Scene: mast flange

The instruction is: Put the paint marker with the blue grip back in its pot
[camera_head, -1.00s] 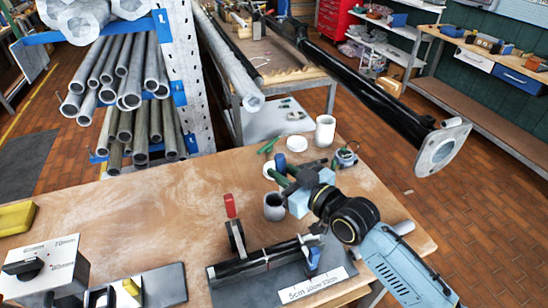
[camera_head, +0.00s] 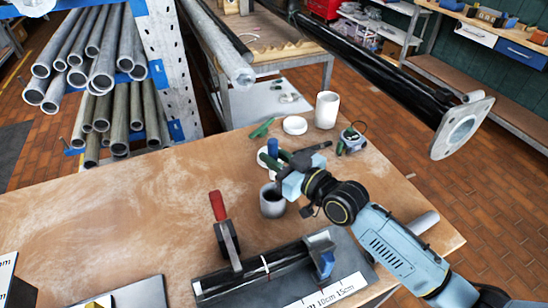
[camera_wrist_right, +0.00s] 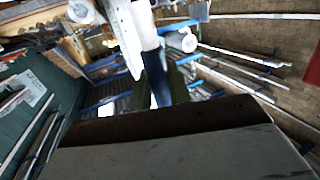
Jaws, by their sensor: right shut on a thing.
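My right gripper (camera_head: 277,160) has green fingers and is shut on the paint marker, whose blue grip (camera_head: 272,147) stands up between them. In the right wrist view the blue grip (camera_wrist_right: 153,62) also shows between the green fingers (camera_wrist_right: 157,90). The marker's lower end is hidden in the head view. My left gripper is not in view.
A white cup (camera_head: 327,110), a white disc (camera_head: 294,125), a green-handled tool (camera_head: 262,129) and a small round device (camera_head: 352,140) stand behind. A red-handled clamp (camera_head: 218,207) and black tube fixture (camera_head: 262,272) are in front.

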